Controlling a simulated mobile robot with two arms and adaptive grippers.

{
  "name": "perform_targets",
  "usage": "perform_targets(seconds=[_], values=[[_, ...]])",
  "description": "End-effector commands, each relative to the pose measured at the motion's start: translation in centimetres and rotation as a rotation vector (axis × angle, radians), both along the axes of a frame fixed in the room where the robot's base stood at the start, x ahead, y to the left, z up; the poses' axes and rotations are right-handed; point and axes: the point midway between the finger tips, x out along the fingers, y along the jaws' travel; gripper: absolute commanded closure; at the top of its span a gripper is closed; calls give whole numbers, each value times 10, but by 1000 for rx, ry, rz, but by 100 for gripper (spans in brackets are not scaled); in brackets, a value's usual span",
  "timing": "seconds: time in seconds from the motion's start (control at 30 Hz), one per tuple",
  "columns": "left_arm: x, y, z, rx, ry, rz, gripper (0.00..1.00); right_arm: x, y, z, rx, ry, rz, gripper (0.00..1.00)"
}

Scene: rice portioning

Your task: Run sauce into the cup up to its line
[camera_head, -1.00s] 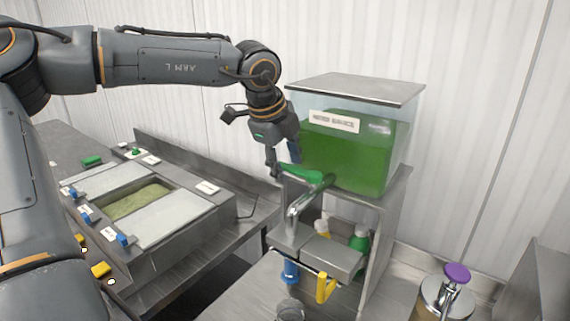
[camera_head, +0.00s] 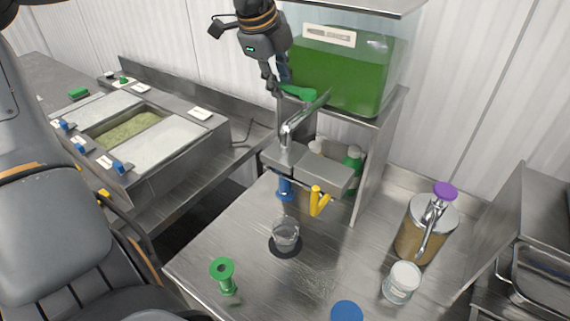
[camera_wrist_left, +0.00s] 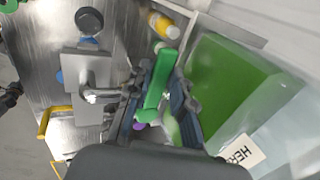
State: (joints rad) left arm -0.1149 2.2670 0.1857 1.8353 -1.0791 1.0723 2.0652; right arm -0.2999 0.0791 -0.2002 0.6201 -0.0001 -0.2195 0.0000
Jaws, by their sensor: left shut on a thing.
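The clear tank of green sauce (camera_head: 345,75) stands on a metal stand, with a green lever (camera_head: 299,93) above its metal spout (camera_head: 290,130). My left gripper (camera_head: 279,88) is shut on the green lever; in the left wrist view the lever (camera_wrist_left: 158,80) lies between its fingers. A clear cup (camera_head: 286,232) stands on a dark round mat (camera_head: 285,250) on the counter below the tap assembly. The cup looks empty; its line is too small to make out. No sauce stream is visible. My right gripper is out of view.
A bin unit (camera_head: 140,135) is at left.

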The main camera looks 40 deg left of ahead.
Motion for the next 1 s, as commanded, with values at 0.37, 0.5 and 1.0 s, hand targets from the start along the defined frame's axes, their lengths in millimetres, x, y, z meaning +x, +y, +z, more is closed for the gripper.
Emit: perform_targets(seconds=[0.37, 0.5, 1.0], values=[[-4, -1, -3, 1, -3, 74, 96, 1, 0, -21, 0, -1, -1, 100], [-7, -2, -3, 1, -2, 118, 96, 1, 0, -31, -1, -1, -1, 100], [-17, -5, -3, 3, -3, 292, 96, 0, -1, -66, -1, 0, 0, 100]])
